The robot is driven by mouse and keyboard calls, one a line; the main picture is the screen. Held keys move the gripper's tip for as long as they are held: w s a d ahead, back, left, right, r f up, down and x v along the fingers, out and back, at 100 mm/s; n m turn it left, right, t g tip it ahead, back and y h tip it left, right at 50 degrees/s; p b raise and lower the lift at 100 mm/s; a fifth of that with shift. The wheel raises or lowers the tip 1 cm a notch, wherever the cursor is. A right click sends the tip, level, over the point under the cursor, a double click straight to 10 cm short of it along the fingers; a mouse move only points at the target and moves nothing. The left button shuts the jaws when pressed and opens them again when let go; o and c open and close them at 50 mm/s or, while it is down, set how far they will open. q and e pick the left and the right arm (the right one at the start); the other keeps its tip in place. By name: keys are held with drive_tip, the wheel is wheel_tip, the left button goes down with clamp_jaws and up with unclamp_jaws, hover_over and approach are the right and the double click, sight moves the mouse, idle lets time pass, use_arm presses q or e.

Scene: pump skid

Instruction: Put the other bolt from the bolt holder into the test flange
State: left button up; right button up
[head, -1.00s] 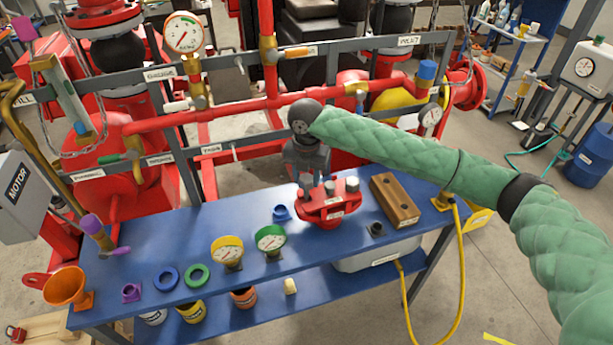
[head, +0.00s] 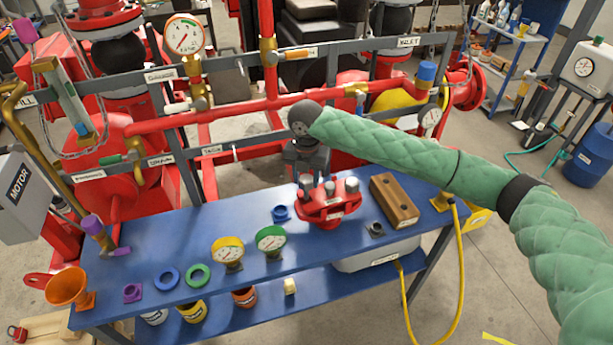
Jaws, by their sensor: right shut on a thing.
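The red test flange (head: 326,214) stands on the blue bench. Two grey bolt heads (head: 329,189) and (head: 351,185) show on its top. My right gripper (head: 306,172) points down over the flange's back left part. It is shut on a grey bolt (head: 306,182), which is at the flange's left side. The gripper partly hides this bolt, and I cannot tell how deep it sits. The wooden bolt holder (head: 396,203) lies right of the flange, with dark holes in its top and no bolt showing. My left gripper is not in view.
A yellow gauge (head: 228,251) and a green gauge (head: 270,241) stand left of the flange, with a small blue part (head: 281,214) behind them. A dark nut-like part (head: 376,229) lies before the holder. Red piping (head: 235,112) runs behind the bench.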

sight(306, 197)
use_arm(q)
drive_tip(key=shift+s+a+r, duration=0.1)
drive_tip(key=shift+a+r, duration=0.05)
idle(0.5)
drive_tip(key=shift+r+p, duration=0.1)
drive_tip(key=shift+p, duration=0.25)
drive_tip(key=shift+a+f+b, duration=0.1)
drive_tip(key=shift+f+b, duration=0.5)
drive_tip(key=shift+b, duration=0.05)
use_arm(e)
drive_tip(key=shift+f, duration=2.85)
drive_tip(key=o, duration=1.1)
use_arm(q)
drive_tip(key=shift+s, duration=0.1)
